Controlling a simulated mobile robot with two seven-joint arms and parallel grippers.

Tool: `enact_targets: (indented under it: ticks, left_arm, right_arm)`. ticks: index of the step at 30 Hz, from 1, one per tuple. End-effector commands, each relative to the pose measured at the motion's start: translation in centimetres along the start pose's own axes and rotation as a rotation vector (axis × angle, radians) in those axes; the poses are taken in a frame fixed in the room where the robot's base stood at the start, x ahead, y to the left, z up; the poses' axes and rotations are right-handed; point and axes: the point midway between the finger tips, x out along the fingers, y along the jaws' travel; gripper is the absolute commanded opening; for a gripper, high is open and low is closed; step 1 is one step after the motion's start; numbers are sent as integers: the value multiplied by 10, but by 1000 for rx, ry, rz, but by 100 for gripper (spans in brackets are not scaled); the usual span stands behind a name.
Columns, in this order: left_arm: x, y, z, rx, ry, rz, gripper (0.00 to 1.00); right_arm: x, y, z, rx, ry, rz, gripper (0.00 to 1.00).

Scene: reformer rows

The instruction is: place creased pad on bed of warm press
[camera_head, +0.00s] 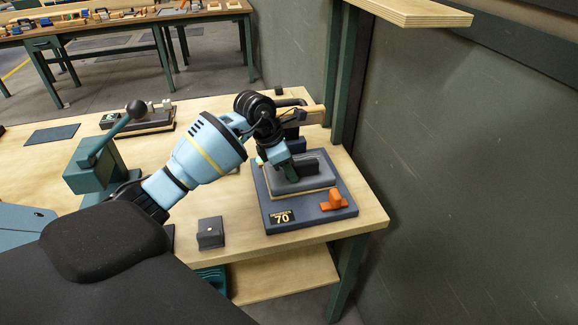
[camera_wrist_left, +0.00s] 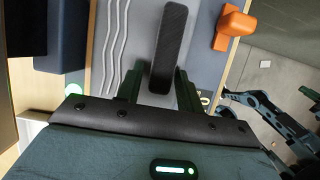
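The warm press is a dark blue base (camera_head: 340,212) marked "70" at the right end of the bench. A grey pad (camera_head: 284,187) lies on its tan layer (camera_head: 305,194). The pad also shows in the left wrist view (camera_wrist_left: 112,50), with pale wavy crease lines. A black upright grip (camera_head: 312,166) stands on the pad. My left gripper (camera_head: 292,172) is low over the pad. In the left wrist view its green fingers (camera_wrist_left: 160,88) are open, one on each side of the black grip (camera_wrist_left: 170,45), with small gaps visible. My right gripper is not in view.
An orange block (camera_head: 334,202) sits on the press's front right corner. A small dark block (camera_head: 210,233) stands left of the press. A green lever device (camera_head: 92,168) stands farther left. A grey wall (camera_head: 450,150) rises beyond the bench's right edge.

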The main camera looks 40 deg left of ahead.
Motion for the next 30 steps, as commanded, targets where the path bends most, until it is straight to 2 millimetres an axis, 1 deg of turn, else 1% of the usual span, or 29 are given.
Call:
enact_targets:
  ticks: [9, 14, 17, 24, 30]
  left_arm:
    - [-1, 0, 0, 0, 0, 0, 43]
    - [-11, 1, 1, 0, -1, 3, 43]
    - [-27, 1, 1, 0, -1, 4, 43]
    - [-75, 1, 1, 1, -1, 4, 43]
    - [-107, 1, 1, 0, -1, 2, 43]
  right_arm:
    - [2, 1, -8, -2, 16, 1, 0]
    - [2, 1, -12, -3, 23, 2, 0]
    - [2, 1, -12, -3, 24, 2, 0]
    - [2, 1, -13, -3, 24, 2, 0]
    - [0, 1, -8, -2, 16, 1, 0]
